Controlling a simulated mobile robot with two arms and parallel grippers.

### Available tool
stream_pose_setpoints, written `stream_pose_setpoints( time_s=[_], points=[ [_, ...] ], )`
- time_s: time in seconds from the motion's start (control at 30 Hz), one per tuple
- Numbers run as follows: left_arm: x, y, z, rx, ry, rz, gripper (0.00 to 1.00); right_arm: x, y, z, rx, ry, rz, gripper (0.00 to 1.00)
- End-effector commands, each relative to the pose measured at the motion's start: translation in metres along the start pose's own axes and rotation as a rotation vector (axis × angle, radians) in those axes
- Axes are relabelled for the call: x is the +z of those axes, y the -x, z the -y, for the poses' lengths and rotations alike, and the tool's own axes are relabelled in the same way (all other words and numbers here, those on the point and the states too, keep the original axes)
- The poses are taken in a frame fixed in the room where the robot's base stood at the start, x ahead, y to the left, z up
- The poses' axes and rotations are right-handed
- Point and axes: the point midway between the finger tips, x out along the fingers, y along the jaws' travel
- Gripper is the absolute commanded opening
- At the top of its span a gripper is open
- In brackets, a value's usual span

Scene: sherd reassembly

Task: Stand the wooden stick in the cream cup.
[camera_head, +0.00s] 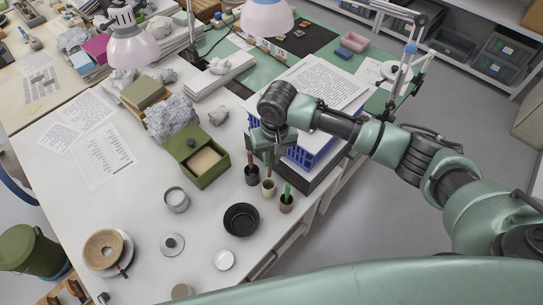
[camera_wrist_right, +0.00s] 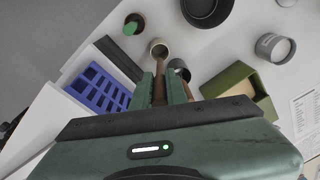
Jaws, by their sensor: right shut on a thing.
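The cream cup (camera_head: 268,191) stands upright on the white table near its right edge, between two other small cups. It also shows in the wrist view (camera_wrist_right: 157,46). My right gripper (camera_head: 271,150) is above it, pointing down, shut on the wooden stick (camera_head: 270,170). The stick (camera_wrist_right: 159,88) runs down between the fingers, close to upright. Its lower end meets the cream cup's mouth; how deep it reaches inside I cannot tell. My left gripper is not in view.
A dark cup (camera_head: 252,178) with a brown item stands close behind left, and a brown cup (camera_head: 287,205) with a green item close in front right. A black bowl (camera_head: 241,220), an open green box (camera_head: 203,165) and a blue rack (camera_head: 312,152) are nearby.

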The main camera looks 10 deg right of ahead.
Motion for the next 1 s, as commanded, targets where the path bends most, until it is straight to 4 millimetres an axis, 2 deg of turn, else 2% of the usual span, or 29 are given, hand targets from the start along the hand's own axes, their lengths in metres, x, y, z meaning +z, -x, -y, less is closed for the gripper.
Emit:
stream_pose_setpoints(
  time_s=[0.03,0.57,1.0],
  points=[
    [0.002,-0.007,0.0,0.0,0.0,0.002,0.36,0.0,-0.006,0.0,0.0,0.0,0.0,0.0],
    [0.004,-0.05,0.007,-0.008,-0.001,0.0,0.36,0.003,-0.04,-0.002,0.0,0.001,-0.002,0.0],
    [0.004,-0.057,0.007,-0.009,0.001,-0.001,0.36,0.005,-0.072,-0.003,0.0,-0.001,0.001,0.0]
  ],
)
